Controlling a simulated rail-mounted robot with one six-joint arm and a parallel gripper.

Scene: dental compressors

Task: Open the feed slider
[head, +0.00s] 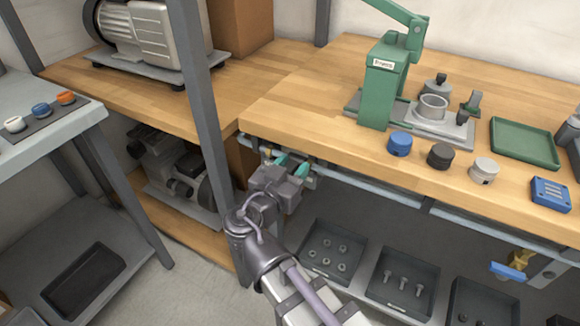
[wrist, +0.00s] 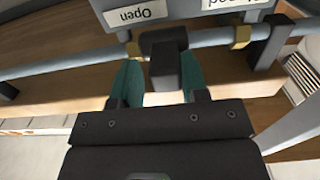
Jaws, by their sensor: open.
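The feed slider (wrist: 163,42) is a dark sleeve on a grey rail (wrist: 80,60) below the bench edge, with a dark block-shaped handle (wrist: 165,70) pointing towards my wrist. It sits by the "Open" label (wrist: 138,13), close to the left brass collar (wrist: 134,48). My gripper (wrist: 160,64) is open, its teal fingers on either side of the handle. The handle is nearer the right finger; I cannot tell if they touch. In the head view my gripper (head: 292,165) is under the bench's front edge, and the slider cannot be made out there.
A second brass collar (wrist: 241,37) and a dark bracket (wrist: 270,42) are on the rail to the right, near a partly cut-off label. The wooden bench (head: 340,135) overhangs. A grey post (head: 205,100) stands left of my gripper. Parts trays (head: 335,250) lie below.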

